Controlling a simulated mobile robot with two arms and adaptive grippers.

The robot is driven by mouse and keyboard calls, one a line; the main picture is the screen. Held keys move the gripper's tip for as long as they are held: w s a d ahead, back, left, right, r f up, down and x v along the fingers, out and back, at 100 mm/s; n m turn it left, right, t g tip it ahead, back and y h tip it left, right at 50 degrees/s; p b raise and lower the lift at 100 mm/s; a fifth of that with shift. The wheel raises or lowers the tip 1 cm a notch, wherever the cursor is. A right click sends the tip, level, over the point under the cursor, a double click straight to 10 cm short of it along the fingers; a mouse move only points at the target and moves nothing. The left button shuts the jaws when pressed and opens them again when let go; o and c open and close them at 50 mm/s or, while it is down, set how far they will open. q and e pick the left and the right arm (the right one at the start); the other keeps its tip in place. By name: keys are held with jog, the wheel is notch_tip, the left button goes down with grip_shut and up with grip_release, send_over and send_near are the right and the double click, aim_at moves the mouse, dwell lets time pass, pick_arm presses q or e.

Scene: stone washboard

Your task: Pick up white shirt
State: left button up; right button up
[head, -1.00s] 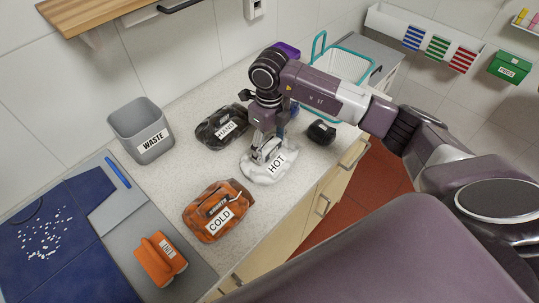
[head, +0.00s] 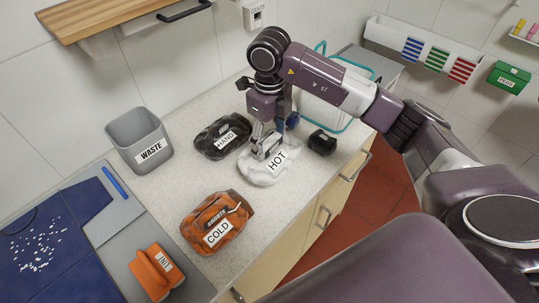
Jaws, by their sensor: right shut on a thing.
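The white shirt (head: 262,173) is a crumpled white bundle on the speckled counter, with a HOT label on it. My right gripper (head: 265,150) reaches down from above with its fingers at the back part of the bundle, shut on the white cloth. The bundle still appears to rest on the counter. The fingertips are partly hidden by the cloth and label. My left gripper is not in view.
A dark bundle labelled HAND (head: 220,137) lies behind left, and an orange bundle labelled COLD (head: 217,222) lies in front. A black object (head: 322,142) is close on the right. A grey WASTE bin (head: 140,138) and a teal-rimmed white basket (head: 326,105) stand farther off.

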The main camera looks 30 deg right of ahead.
notch_tip(320, 180, up, 6)
jog(key=shift+w+f+b, duration=0.1)
jog(key=shift+w+b, duration=0.05)
jog(key=shift+b, duration=0.6)
notch_tip(320, 180, up, 8)
jog(key=shift+p, duration=0.35)
